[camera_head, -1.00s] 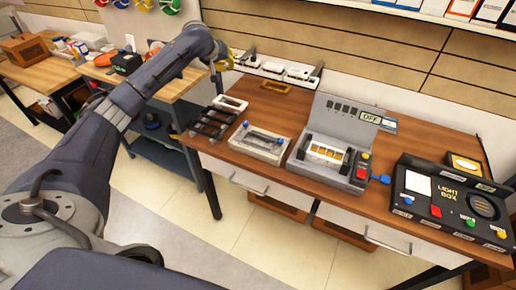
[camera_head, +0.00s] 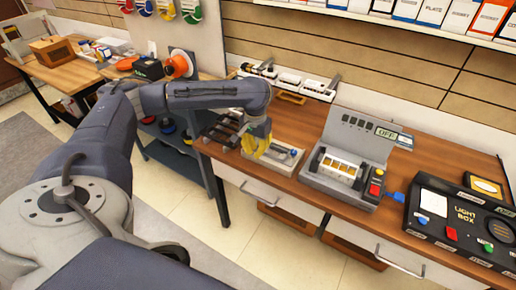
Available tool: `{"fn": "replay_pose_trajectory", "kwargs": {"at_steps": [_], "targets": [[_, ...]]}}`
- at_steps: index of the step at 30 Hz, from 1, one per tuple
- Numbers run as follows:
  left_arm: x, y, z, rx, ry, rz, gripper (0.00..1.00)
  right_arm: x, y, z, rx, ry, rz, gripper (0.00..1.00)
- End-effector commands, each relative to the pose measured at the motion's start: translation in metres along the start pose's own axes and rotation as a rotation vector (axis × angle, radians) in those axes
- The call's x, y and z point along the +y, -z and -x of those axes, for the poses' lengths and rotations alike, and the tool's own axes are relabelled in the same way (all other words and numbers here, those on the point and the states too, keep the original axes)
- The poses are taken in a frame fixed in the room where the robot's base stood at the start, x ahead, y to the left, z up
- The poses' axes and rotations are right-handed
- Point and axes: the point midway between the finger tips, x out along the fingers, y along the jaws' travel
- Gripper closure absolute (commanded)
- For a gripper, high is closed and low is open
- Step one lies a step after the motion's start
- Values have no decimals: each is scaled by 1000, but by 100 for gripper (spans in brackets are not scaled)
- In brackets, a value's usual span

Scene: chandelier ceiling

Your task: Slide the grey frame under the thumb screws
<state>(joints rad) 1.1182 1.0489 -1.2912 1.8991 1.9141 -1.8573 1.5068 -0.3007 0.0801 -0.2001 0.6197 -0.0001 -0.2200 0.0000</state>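A pale fixture tray (camera_head: 290,166) sits on the wooden bench. A blue-topped thumb screw (camera_head: 294,152) shows at its right side; its left side is hidden behind my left gripper. A grey frame-like piece (camera_head: 278,153) seems to lie in the tray, but my gripper covers part of it, and I cannot tell how it sits against the screws. My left gripper (camera_head: 256,150), with yellow fingers, points down over the tray's left end. Whether its fingers hold anything is unclear. My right gripper is not in view.
Dark frames (camera_head: 222,130) lie left of the tray, partly behind my arm. A grey lidded device (camera_head: 345,165) with an OFF display stands close to the right. A black light box (camera_head: 462,218) is farther right.

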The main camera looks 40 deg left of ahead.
Motion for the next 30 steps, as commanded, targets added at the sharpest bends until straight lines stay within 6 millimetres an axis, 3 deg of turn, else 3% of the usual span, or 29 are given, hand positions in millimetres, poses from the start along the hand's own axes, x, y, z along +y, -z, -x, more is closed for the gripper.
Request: {"fn": "replay_pose_trajectory", "kwargs": {"at_steps": [12, 21, 30], "targets": [[0, 0, -75, -2, -1, 2, 100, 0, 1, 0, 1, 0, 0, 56], [1, 32, -74, 2, -1, 1, 100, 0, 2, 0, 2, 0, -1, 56], [0, 41, -73, 2, -1, 0, 100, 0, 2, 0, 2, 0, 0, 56]]}}
